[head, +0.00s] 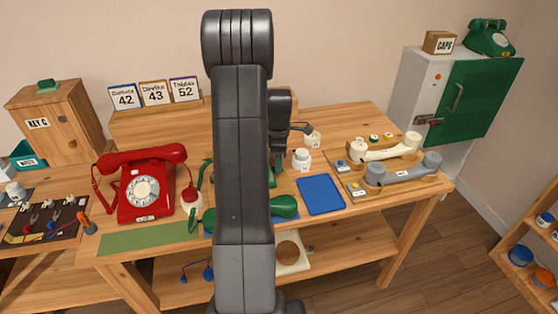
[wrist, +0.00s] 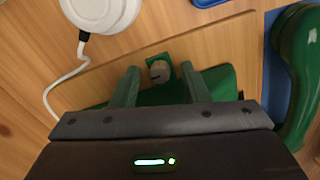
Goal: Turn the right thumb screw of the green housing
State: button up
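In the wrist view my gripper (wrist: 160,69) is open, its two fingers apart on either side of a small round grey thumb screw (wrist: 159,71). The screw has a dark slot and sits on a square green tab. Whether the fingers touch it I cannot tell. The green housing (wrist: 216,83) shows beneath and behind the fingers, mostly covered by my gripper. In the head view my arm hides most of the housing, and only green bits (head: 277,165) show beside it. The other thumb screw is not visible.
A green handset (wrist: 295,75) lies on a blue mat at the right of the wrist view. A white round object (wrist: 98,12) with a white cable is at upper left. In the head view a red phone (head: 145,190) stands left and a blue tray (head: 320,194) lies right.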

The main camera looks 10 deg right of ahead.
notch_tip(320, 180, up, 14)
dwell(0.6)
jog(key=shift+f, duration=0.15)
notch_tip(320, 180, down, 14)
jog(key=shift+r, duration=0.1)
dwell(0.5)
